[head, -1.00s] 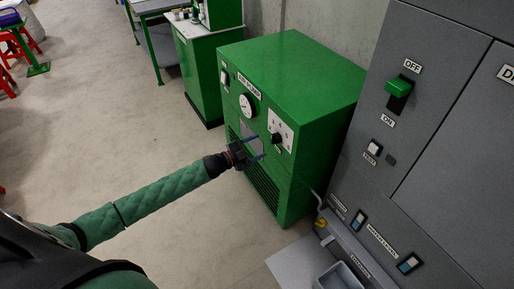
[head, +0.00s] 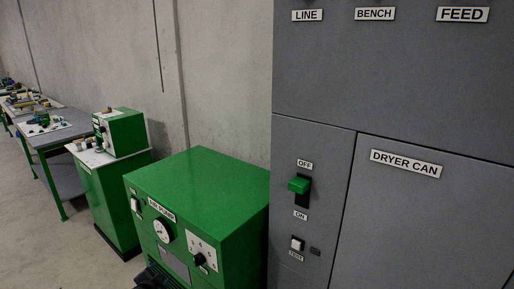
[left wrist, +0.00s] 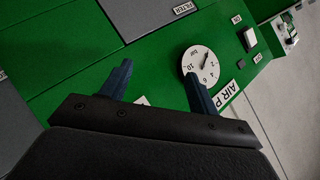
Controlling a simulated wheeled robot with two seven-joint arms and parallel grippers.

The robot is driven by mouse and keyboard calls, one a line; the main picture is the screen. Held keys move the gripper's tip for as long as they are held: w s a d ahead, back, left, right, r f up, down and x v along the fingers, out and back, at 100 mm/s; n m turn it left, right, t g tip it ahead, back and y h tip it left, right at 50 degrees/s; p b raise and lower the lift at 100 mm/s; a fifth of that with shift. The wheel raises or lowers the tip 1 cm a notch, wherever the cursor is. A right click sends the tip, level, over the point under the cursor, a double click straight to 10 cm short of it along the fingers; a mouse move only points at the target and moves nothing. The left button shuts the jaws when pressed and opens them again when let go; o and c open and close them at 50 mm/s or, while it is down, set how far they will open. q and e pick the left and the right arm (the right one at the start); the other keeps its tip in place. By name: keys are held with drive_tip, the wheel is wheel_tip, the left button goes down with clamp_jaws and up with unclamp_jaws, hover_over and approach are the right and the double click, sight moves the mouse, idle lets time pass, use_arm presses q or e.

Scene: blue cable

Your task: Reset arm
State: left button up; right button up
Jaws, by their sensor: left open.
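My left gripper (left wrist: 158,70) shows in the left wrist view with its two blue fingers spread apart and nothing between them. It is in front of the green air pump cabinet (left wrist: 72,48), near the round gauge (left wrist: 202,65). I cannot tell whether a finger touches the panel. In the head view a dark part of my left gripper (head: 158,277) shows at the bottom edge, in front of the air pump cabinet (head: 205,180); its fingers are hard to make out there. My right gripper is not in view.
A grey cabinet (head: 400,90) stands at the right, with a green lever (head: 299,185) and a small test switch (head: 296,244). A green side cabinet (head: 112,200) and a workbench (head: 60,135) stand at the left. Open floor (head: 30,250) shows at lower left.

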use_arm(q)
drive_tip(key=s+d+f+n+g, duration=0.2)
drive_tip(key=s+d+f, duration=0.4)
drive_tip(key=s, duration=0.9)
drive_tip(key=s+d+f+n+g+h, duration=0.1)
drive_tip(key=s+d+f+n+g, duration=0.2)
drive_tip(key=s, duration=1.2)
drive_tip(key=s+d+f+n+g, duration=0.2)
drive_tip(key=s+d+f+g, duration=0.4)
drive_tip(key=s+d+f, duration=0.4)
drive_tip(key=s+d, duration=0.1)
drive_tip(key=s, duration=0.4)
drive_tip(key=shift+d+f+n, duration=0.15)
drive_tip(key=shift+d+n, duration=0.1)
drive_tip(key=shift+n, duration=0.15)
